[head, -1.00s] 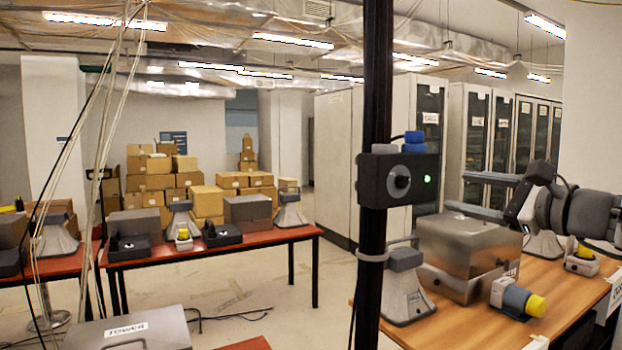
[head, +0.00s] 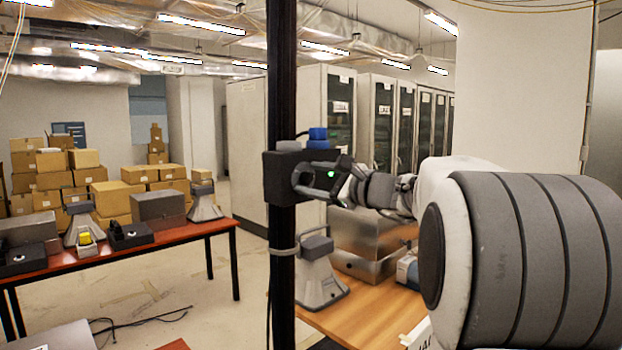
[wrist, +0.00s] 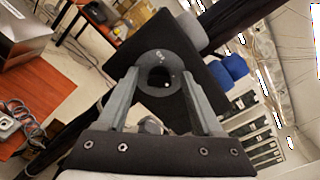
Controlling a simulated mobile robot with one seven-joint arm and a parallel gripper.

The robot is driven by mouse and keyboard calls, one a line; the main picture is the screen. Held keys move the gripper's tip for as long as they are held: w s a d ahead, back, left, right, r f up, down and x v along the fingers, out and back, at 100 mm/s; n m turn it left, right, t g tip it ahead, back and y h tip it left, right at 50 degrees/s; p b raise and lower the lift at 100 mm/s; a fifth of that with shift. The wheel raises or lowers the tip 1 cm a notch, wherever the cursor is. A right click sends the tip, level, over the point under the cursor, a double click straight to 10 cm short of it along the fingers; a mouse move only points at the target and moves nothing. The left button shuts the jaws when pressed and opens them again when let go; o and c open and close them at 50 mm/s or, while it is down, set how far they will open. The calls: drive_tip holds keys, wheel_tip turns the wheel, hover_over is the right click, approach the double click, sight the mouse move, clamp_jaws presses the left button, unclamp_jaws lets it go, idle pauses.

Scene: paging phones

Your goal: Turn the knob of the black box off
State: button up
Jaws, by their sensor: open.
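The black box (head: 275,185) is fixed to a dark upright post, with a lit green light (head: 331,174) and a blue part (head: 318,134) on top. In the wrist view the box's dark face (wrist: 150,28) fills the middle. Its round knob (wrist: 160,73) is on that face, between my two fingers. My gripper (head: 300,180) is open in front of the box. In the wrist view my gripper (wrist: 159,78) has one finger either side of the knob; I cannot tell whether they touch it. In the head view the gripper hides the knob.
A wooden table (head: 371,310) behind the post carries a metal box (head: 375,245) and a grey device (head: 315,280). A red table (head: 165,240) with several devices stands at the left. Between them the floor is mostly clear, with some cables.

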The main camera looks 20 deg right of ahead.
drive_tip(key=shift+c, duration=0.3)
clamp_jaws()
